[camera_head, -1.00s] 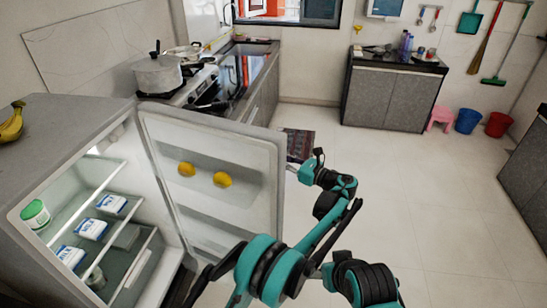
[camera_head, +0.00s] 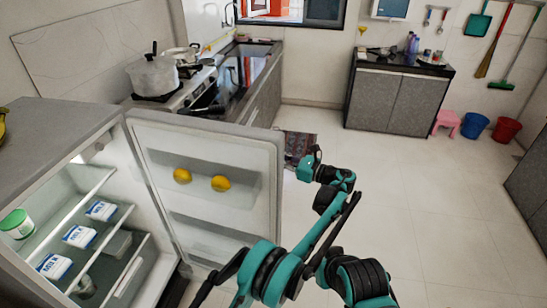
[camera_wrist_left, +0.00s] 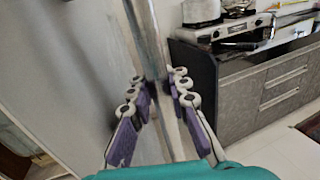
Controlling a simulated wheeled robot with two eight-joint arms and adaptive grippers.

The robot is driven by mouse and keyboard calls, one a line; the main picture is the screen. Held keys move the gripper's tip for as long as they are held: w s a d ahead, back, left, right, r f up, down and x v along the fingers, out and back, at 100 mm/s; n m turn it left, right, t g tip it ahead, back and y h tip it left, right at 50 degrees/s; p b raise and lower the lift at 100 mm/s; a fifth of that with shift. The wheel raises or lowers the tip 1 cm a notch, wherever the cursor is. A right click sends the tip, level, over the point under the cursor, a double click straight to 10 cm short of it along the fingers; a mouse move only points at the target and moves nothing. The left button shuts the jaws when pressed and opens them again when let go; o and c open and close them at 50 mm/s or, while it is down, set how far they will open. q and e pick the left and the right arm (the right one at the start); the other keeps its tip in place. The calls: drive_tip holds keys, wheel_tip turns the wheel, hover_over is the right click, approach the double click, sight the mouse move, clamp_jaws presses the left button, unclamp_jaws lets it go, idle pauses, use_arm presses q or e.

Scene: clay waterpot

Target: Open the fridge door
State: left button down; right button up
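The fridge (camera_head: 62,125) stands at the left in the head view with its door (camera_head: 215,138) swung wide open. The door's inner side, with shelves, faces the camera. My teal and black left arm reaches up from the bottom, its wrist just right of the door's free edge. The gripper's fingers are mostly hidden behind the door there. In the left wrist view my left gripper (camera_wrist_left: 163,88) has its purple-padded fingers apart on either side of a vertical metal strip (camera_wrist_left: 148,45) at the door. I cannot tell whether they press on it. My right gripper is not in view.
Milk packs (camera_head: 80,237) and a green-lidded jar (camera_head: 17,224) sit on the fridge shelves. A counter (camera_head: 225,92) with a pot (camera_head: 152,75) stands behind the door. Open floor (camera_head: 430,210) lies to the right. A cabinet (camera_head: 395,98) stands at the back.

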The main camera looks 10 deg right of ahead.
use_arm(q)
drive_tip(key=c, duration=1.6)
unclamp_jaws()
drive_tip(key=shift+s+d, duration=0.1)
drive_tip(key=shift+d, duration=0.2)
drive_tip(key=shift+o, duration=0.9)
drive_tip(key=shift+d, duration=0.2)
drive_tip(key=shift+a, duration=0.1)
drive_tip(key=shift+a, duration=0.15)
